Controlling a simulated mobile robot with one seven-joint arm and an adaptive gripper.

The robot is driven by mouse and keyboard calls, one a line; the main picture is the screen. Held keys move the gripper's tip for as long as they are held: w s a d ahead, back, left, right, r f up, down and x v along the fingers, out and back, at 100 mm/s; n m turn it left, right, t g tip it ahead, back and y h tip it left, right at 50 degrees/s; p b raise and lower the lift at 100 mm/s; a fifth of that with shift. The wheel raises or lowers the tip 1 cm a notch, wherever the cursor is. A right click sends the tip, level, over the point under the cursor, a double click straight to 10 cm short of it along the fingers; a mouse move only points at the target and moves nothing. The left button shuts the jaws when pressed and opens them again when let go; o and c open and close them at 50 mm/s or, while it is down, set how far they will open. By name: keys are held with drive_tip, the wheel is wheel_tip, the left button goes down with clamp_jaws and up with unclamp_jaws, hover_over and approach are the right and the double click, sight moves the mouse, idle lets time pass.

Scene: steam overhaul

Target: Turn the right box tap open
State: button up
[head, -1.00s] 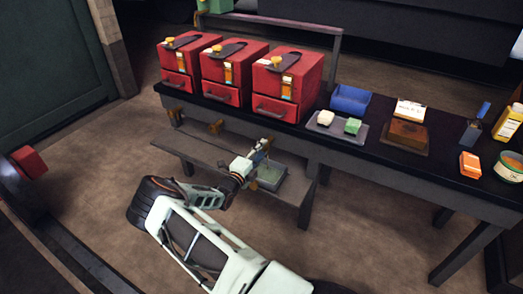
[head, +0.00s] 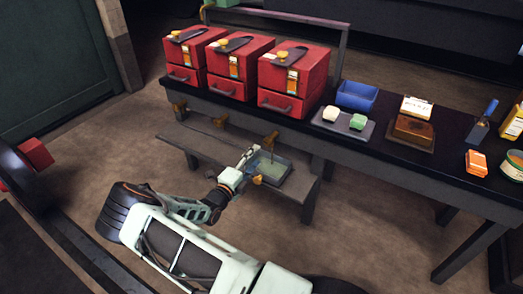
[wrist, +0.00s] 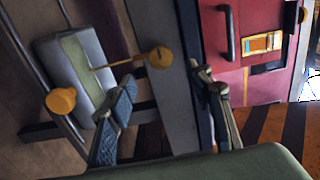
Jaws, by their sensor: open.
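Three red boxes stand in a row on the dark bench; the right box (head: 290,80) has a drawer with a dark handle, also seen in the wrist view (wrist: 270,25). Its yellow tap (head: 270,140) hangs at the bench's front edge. In the wrist view the tap (wrist: 160,57) shows ahead of the fingers, with a thin rod running left. My gripper (head: 250,156) is open and empty, apart from the tap, on its near left side. Both fingers show in the wrist view (wrist: 168,100). Whether the tap is open or shut I cannot tell.
A grey tray (head: 288,185) sits on the low shelf (head: 205,150) below the tap. A yellow knob (head: 257,180) shows at its near side, and in the wrist view (wrist: 60,100). Two other taps hang further left. Bare floor lies in front.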

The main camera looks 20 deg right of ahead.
drive_tip(key=shift+v, duration=1.5)
